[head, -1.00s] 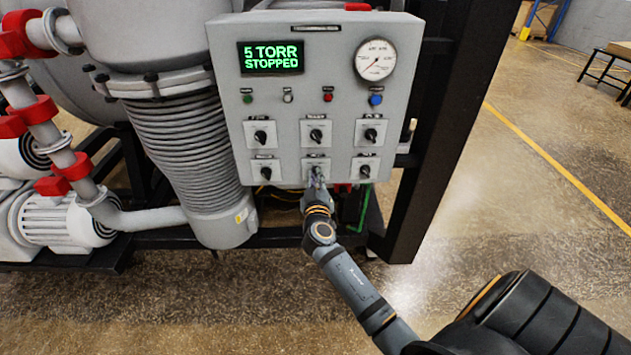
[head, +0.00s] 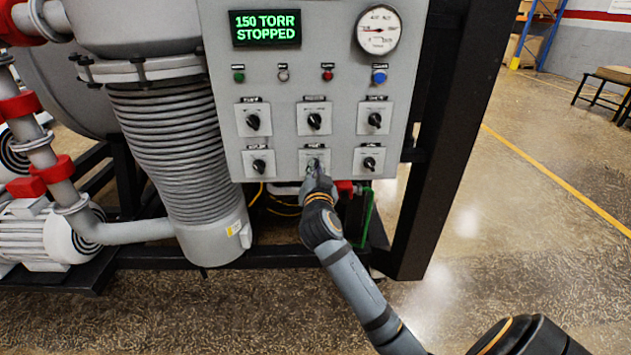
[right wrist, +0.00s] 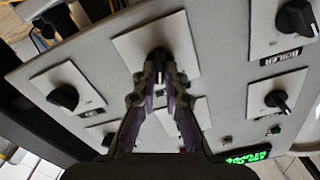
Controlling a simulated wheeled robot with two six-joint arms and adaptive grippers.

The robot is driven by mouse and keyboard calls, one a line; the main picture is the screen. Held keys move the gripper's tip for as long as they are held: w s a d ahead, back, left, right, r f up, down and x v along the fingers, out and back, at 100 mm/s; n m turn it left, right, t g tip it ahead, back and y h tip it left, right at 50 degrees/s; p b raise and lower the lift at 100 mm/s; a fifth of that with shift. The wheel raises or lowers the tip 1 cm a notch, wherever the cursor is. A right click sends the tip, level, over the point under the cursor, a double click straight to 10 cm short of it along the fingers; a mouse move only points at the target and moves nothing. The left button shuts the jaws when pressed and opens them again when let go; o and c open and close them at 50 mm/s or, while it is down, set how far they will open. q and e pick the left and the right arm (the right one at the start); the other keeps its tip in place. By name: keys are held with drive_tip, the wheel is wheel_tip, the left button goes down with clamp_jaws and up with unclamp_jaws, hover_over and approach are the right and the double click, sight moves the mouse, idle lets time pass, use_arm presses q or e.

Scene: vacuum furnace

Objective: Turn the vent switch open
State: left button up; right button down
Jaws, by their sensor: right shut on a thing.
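The vent switch (head: 312,162) is a small dark knob on a light square plate, in the middle of the bottom row of the grey control panel (head: 222,95). My right gripper (head: 314,174) is at this knob from below and in front, and hides part of it. In the right wrist view, my right gripper (right wrist: 159,80) has its two fingers closed around the black knob (right wrist: 158,55), one on each side. The knob's exact angle is hard to read. My left gripper is not in view.
Several similar knobs surround it, such as the bottom left knob (head: 258,165) and bottom right knob (head: 369,163). The green display (head: 266,29) reads 150 TORR STOPPED. A round gauge (head: 378,30) sits at the panel's upper right. A black frame post (head: 440,140) stands right of the panel.

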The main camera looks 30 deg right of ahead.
drive_tip(key=shift+f+m+b, duration=0.1)
drive_tip(key=shift+m+b, duration=0.65)
drive_tip(key=shift+m, duration=0.05)
drive_tip(key=c, duration=1.4)
unclamp_jaws()
drive_tip(key=v, duration=0.7)
drive_tip(key=shift+s+a, duration=0.15)
drive_tip(key=shift+s, duration=0.1)
